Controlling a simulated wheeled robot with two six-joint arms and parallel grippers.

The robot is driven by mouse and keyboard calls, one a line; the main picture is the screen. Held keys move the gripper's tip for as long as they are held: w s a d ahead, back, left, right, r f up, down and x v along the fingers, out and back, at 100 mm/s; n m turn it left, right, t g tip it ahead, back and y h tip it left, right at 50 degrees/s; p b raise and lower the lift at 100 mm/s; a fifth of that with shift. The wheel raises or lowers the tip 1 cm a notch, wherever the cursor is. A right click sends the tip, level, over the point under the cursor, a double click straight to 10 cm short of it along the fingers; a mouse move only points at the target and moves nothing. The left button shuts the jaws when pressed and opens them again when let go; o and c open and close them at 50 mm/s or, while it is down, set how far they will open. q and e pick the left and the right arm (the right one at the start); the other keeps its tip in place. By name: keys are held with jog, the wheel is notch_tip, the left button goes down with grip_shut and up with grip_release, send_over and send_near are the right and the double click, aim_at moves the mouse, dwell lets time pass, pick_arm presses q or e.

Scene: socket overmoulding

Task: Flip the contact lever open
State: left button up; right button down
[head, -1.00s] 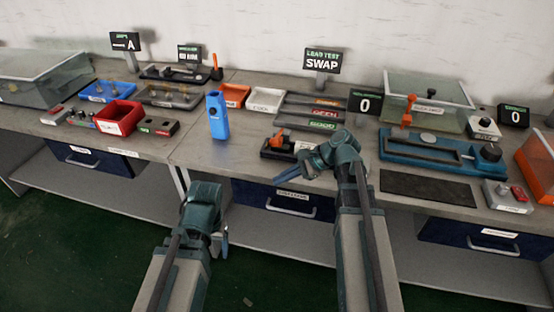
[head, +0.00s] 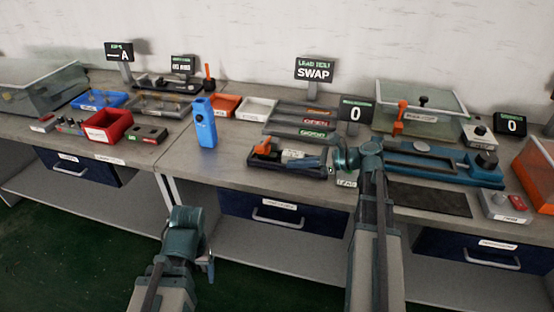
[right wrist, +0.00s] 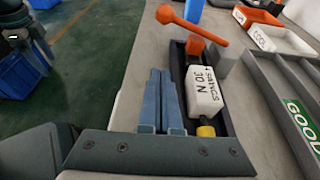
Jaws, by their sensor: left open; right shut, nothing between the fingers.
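The orange contact lever (head: 263,147) sits at the left end of a black tray-like fixture (head: 262,161) at the bench's front edge. In the right wrist view the lever (right wrist: 206,31) slants from a round knob at upper left down to the right, and an orange piece lies below it. A white block with black lettering (right wrist: 203,90) lies in the fixture beside it. My right gripper (right wrist: 160,72) is shut and empty, beside the white block and apart from the lever. My left gripper (head: 209,268) is open and empty, low in front of the bench.
A blue upright device (head: 204,123) stands left of the fixture. Sorting trays (head: 300,125) lie behind it, and a teal fixture (head: 440,163) is to the right. A dark mat (head: 430,198) lies at the front right.

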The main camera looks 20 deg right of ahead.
aim_at(267, 174)
jog(key=b+x, duration=0.1)
jog(key=x, duration=0.4)
jog(key=b+x, duration=0.2)
jog(key=x, duration=0.3)
jog(key=shift+f, duration=0.25)
notch_tip(267, 174, up, 3)
jog(key=p, duration=0.2)
jog(key=shift+s+d+p, duration=0.15)
jog(key=shift+p, duration=0.15)
jog(key=shift+r+p, duration=0.75)
jog(key=shift+r, duration=0.1)
jog(key=shift+r+p, duration=0.25)
jog(key=shift+p, duration=0.1)
